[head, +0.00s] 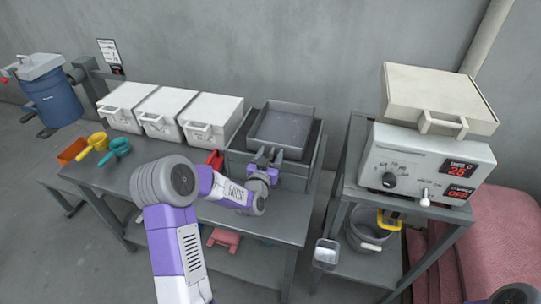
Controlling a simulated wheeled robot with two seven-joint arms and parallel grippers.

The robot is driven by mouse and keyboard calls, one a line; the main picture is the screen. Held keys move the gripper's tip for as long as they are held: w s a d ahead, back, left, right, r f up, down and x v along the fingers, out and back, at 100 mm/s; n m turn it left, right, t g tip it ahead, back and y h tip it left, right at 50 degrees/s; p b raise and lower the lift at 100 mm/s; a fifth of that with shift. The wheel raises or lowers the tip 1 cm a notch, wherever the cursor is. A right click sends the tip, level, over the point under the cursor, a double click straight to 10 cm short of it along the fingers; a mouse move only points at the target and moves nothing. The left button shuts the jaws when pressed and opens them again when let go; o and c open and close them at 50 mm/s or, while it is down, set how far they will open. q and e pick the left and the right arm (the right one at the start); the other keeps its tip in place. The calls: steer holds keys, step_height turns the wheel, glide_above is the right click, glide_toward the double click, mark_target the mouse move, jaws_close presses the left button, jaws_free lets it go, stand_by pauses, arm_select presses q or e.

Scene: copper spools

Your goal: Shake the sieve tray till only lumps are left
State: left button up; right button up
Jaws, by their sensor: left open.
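The grey sieve tray (285,123) sits on a dark box-like stand (305,168) at the right end of the bench. The tray's inside looks flat and grey; I cannot make out any lumps or powder in it. My left gripper (267,155) is open at the tray's near edge, with its fingers pointing at the front wall. I cannot tell whether the fingers touch the tray. My left arm hides part of the bench in front of the stand. My right gripper does not show.
Three white lidded bins (165,112) stand left of the tray. Yellow (92,146) and teal (116,148) scoops and an orange box (72,152) lie at the bench's left end. A red item (215,158) is beside the stand. A control box (420,165) stands on the right table.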

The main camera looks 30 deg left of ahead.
arm_select(q)
jaws_close()
steer(key=a+b, duration=0.1)
steer(key=a, duration=0.1)
steer(key=s+a, duration=0.1)
steer(key=a, duration=0.1)
steer(key=shift+b, duration=0.35)
jaws_free()
steer(key=v, duration=0.7)
steer(key=shift+s, duration=0.3)
